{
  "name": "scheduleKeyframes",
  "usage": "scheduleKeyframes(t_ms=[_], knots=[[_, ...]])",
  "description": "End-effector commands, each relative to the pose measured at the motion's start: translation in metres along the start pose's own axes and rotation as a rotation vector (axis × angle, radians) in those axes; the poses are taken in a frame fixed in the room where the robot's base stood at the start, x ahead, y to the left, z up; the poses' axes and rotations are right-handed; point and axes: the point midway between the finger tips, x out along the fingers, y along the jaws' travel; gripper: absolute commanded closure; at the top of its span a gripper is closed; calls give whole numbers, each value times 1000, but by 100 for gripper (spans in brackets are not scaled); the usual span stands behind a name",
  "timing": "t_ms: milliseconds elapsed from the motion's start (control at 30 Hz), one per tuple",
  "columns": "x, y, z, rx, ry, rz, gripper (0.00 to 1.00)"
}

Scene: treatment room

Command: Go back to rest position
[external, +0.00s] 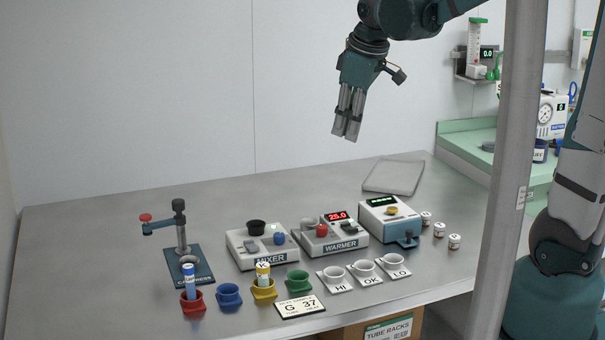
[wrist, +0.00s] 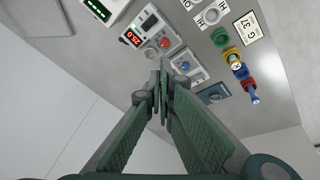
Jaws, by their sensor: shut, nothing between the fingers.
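My gripper (external: 347,138) is in the air above the back of the steel table (external: 120,217), pointing down. Its fingers are together with nothing between them. In the wrist view the closed fingertips (wrist: 161,75) show in the middle of the picture, with the table and its devices beyond them. My gripper is well apart from everything on the table.
On the table stand a press (external: 183,250), a mixer (external: 262,247), a warmer (external: 331,238) and a blue-and-white device (external: 390,220). In front are colored cups, including a green cup (external: 298,284), and tubes. A metal post (external: 508,180) rises at right. The back left table is clear.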

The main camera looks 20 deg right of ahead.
Motion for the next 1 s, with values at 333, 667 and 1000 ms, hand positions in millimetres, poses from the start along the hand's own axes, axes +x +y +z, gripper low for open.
scheduleKeyframes(t_ms=[333, 667, 1000], knots=[[-25, 5, 57, 191, 53, 50, 100], [-41, 4, 108, 372, 109, 95, 100], [-50, -2, 160, 555, 172, 139, 100]])
